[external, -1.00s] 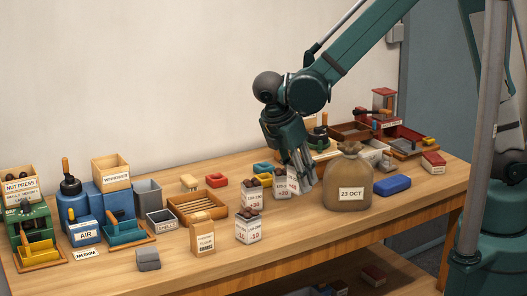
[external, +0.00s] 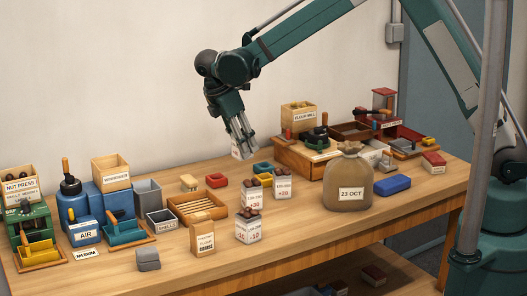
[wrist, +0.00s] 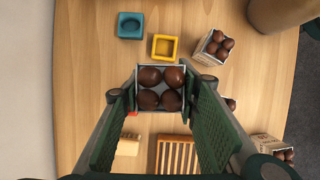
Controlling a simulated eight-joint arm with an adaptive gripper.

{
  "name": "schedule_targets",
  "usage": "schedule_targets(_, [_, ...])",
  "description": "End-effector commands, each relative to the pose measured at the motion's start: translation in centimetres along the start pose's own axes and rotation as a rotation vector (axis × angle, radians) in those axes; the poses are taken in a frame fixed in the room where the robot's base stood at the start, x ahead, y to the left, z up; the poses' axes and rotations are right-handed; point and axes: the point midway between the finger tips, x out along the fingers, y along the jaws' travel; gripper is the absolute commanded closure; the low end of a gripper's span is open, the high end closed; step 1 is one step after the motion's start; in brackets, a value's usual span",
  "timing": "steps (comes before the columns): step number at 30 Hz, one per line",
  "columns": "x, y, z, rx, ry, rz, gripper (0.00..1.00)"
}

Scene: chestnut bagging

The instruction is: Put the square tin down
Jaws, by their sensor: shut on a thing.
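My gripper (external: 243,152) is shut on a square tin (external: 236,151) of chestnuts, near the back of the table. In the wrist view the tin (wrist: 160,110) is seen from above between my two green finger pads, with several brown chestnuts in it. In the external view only a small white part of the tin shows beside my fingers; it appears to be held above the table, though its base is hard to make out. Three similar white tins of chestnuts stand on the table: one (external: 282,190), one (external: 251,202) and one (external: 248,232) at the front.
A yellow dish (external: 261,168), a teal dish (wrist: 130,25) and a red dish (external: 216,181) lie near the held tin. A slatted wooden tray (external: 196,206) and a tan block (external: 189,182) are at left. A sack (external: 348,178) stands at right. Bare table lies between them.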

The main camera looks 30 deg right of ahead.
Motion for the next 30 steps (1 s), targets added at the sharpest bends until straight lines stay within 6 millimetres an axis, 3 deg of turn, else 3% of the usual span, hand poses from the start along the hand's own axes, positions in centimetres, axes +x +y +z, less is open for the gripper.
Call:
schedule_targets(6, [0.9, 6.3, 1.6, 0.025, 0.0, -0.01, 0.82])
schedule_targets(15, [2.1, 12.0, 3.4, 0.046, -0.001, -0.019, 0.82])
schedule_targets(21, [2.4, 13.2, 4.0, 0.051, -0.001, -0.021, 0.82])
schedule_targets(30, [2.4, 13.2, 4.0, 0.051, -0.001, -0.021, 0.82])
